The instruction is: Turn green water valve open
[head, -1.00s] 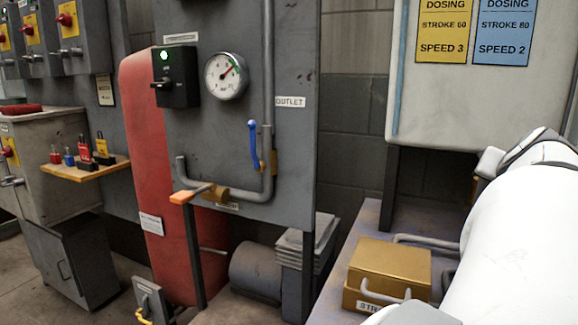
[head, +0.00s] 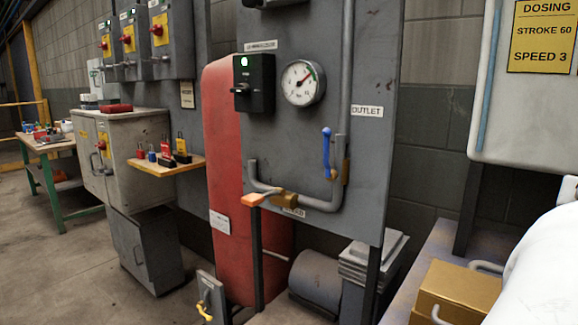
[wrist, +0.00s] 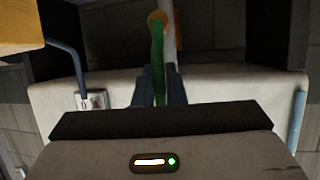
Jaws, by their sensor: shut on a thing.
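The green valve handle (wrist: 157,50) shows in the wrist view as a long green lever. It runs down from a round brass-coloured hub (wrist: 159,20) on a pale vertical pipe. My gripper (wrist: 159,88) is shut on the lower end of the handle, with a dark finger on each side of it. The handle's tip is hidden between the fingers and behind the gripper body. The green valve and my gripper are outside the head view, where only part of my white arm shows at the right edge.
In the head view, a grey panel carries a gauge (head: 303,83), a blue lever (head: 326,152) and an orange lever (head: 266,200). A brass-coloured box (head: 455,290) sits low right. A white cabinet (head: 484,135) hangs above it. Open floor (head: 55,265) lies left.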

